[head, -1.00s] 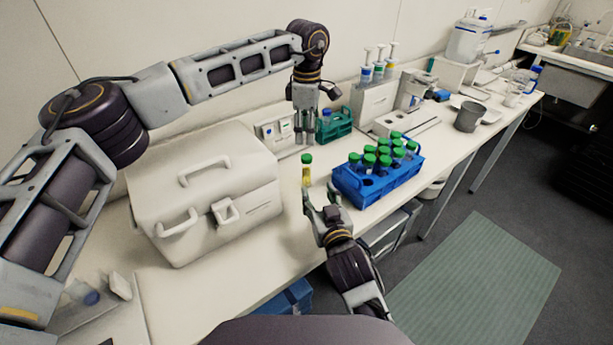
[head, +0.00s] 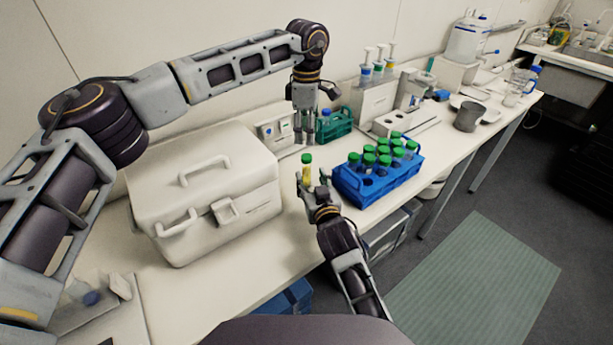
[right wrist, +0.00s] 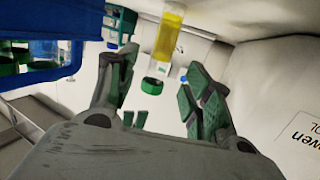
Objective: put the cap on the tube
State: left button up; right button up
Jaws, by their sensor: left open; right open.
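The tube (head: 306,174), with yellow contents, stands upright on the bench in the head view, left of the blue rack. A green cap (head: 306,159) is at its top; I cannot tell whether it is fully seated. In the right wrist view the tube (right wrist: 168,38) appears inverted, with the cap (right wrist: 152,86) at its lower end. My right gripper (head: 314,181) is open at the tube; in its wrist view the cap shows between the spread fingers (right wrist: 160,88), with no clear contact. My left gripper (head: 306,138) is open and empty above and behind the cap.
A blue rack (head: 349,188) with several green-capped tubes stands just right of the tube. A large white case (head: 205,190) stands to the left. A green rack (head: 338,128) and a pipette stand (head: 376,99) are behind. Bare bench lies in front of the tube.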

aim_at(308, 171)
jog(key=shift+x, duration=3.3)
grip_shut()
